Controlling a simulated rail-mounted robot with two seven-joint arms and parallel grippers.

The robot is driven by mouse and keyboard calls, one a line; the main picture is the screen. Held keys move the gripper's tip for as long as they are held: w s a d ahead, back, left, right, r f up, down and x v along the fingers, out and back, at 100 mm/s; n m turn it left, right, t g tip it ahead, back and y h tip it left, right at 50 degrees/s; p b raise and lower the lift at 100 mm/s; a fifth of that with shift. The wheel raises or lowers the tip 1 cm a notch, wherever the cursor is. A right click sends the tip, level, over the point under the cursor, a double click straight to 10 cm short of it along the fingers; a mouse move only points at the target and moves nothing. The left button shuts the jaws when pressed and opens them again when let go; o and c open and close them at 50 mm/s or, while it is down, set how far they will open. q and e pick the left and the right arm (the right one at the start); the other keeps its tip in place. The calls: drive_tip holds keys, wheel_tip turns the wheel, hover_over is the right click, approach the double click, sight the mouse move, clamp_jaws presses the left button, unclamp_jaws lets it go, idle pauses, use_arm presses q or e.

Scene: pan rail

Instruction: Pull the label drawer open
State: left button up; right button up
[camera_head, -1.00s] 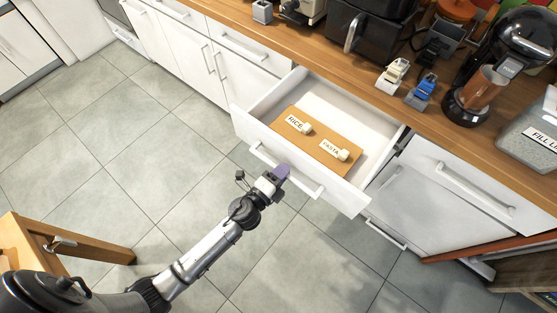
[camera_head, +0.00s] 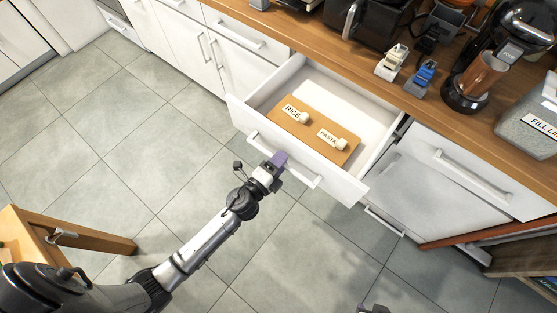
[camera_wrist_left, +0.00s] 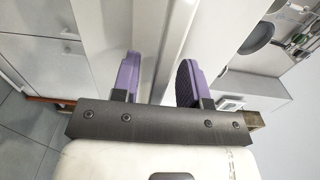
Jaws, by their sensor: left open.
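The label drawer (camera_head: 240,112) is pulled out from the white cabinet under the counter. Inside it lies a brown board (camera_head: 317,143) with a RICE label (camera_head: 295,113) and a PASTA label (camera_head: 331,140), each with a pale roll beside it. The drawer's bar handle (camera_head: 305,181) is on its front face. My left gripper (camera_head: 279,159) is at that handle. In the left wrist view its purple fingers (camera_wrist_left: 160,82) are apart, with the pale handle bar between them. At the lower edge of the head view, a small dark piece of what may be my right gripper shows.
The wooden counter (camera_head: 335,72) holds two small tape-dispenser-like items, one cream (camera_head: 391,62) and one blue (camera_head: 421,79), and a black coffee machine (camera_head: 470,85). A wooden table or stool (camera_head: 70,232) stands at lower left. The tiled floor before the drawer is clear.

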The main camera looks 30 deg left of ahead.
use_arm(q)
drive_tip(key=shift+s, duration=0.1)
drive_tip(key=b+v, duration=0.1)
drive_tip(key=v, duration=1.2)
drive_tip(key=shift+s, duration=0.35)
